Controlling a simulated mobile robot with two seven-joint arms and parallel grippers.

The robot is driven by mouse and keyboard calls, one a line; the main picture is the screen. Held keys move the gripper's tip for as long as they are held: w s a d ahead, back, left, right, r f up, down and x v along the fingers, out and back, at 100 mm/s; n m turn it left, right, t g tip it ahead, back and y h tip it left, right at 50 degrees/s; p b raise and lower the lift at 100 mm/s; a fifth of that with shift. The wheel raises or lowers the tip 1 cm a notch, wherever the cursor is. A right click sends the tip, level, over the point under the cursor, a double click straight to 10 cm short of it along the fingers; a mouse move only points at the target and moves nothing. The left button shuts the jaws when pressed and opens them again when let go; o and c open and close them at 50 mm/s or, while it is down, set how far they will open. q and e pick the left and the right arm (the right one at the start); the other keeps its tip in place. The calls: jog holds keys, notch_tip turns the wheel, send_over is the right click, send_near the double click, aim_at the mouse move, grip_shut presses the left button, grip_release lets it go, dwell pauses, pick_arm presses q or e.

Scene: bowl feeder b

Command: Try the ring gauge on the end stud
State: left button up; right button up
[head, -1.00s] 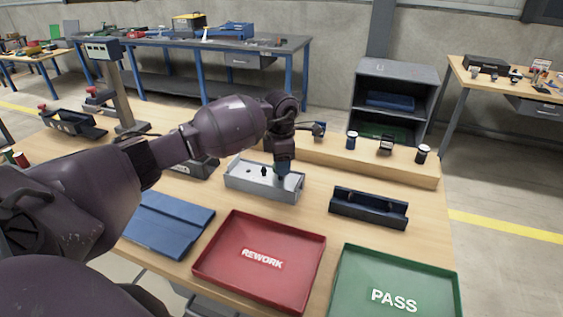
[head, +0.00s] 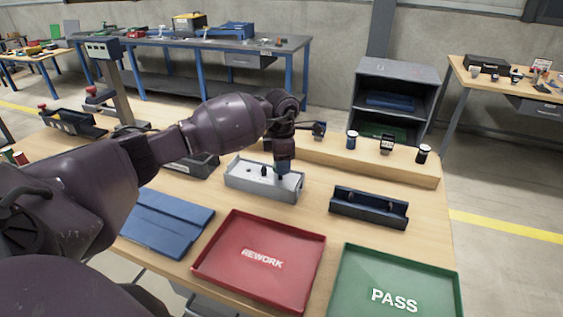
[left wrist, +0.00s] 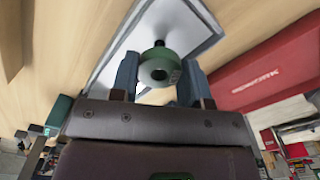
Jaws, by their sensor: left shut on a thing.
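The grey fixture box (head: 255,187) stands mid-bench, with a dark stud (head: 264,172) showing upright in it. My left gripper (head: 284,170) is over the box's right end, pointing down. In the left wrist view my left gripper (left wrist: 160,63) is shut on a green ring gauge (left wrist: 160,70), whose dark hole faces the camera. A small black tip (left wrist: 160,43) shows just past the gauge. I cannot tell whether it touches the gauge or is the end stud. The gauge is hidden in the head view. My right gripper is not in view.
A red REWORK tray (head: 210,267) and a green PASS tray (head: 347,262) lie in front. A dark cradle (head: 368,212) stands to the right. A blue folded mat (head: 168,222) lies left. A wooden ledge (head: 400,172) with several small gauges runs behind the box.

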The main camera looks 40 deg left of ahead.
pick_arm(q)
jog(key=shift+f, duration=0.25)
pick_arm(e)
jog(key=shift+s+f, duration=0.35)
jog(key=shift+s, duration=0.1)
pick_arm(q)
jog(key=shift+f+b, duration=0.35)
jog(key=shift+f, duration=0.05)
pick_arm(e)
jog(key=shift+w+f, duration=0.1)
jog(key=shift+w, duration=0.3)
pick_arm(q)
jog(key=shift+f, duration=0.15)
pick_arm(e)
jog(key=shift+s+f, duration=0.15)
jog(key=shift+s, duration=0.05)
pick_arm(q)
jog(key=shift+f, duration=0.2)
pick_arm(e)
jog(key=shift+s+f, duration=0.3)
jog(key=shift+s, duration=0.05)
pick_arm(q)
jog(key=shift+f+b, duration=0.35)
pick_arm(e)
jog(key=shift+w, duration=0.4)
pick_arm(q)
jog(key=shift+f, duration=0.1)
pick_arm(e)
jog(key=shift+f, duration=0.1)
